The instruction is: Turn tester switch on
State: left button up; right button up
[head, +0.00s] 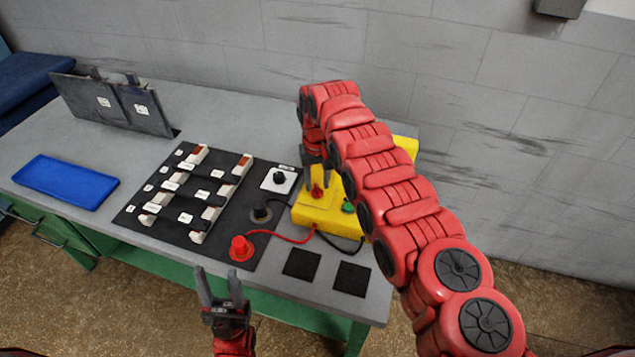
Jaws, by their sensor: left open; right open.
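The yellow tester (318,212) stands at the right of the table, partly hidden behind my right arm. A red knob or switch (317,193) and a green button (348,207) show on it. My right gripper (316,187) is open and points down over the tester. Its fingertips are at the red knob; whether they touch it I cannot tell. My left gripper (219,280) is open and empty, in front of the table's near edge, with its fingers pointing up in the picture.
A black board (222,222) with white blocks lies left of the tester. A red plug (240,248) and a black plug (262,212) have cables to the tester. Black squares (302,263), a blue mat (66,182) and upright dark panels (115,108) are also on the table.

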jog(key=shift+f, duration=0.8)
grip_shut()
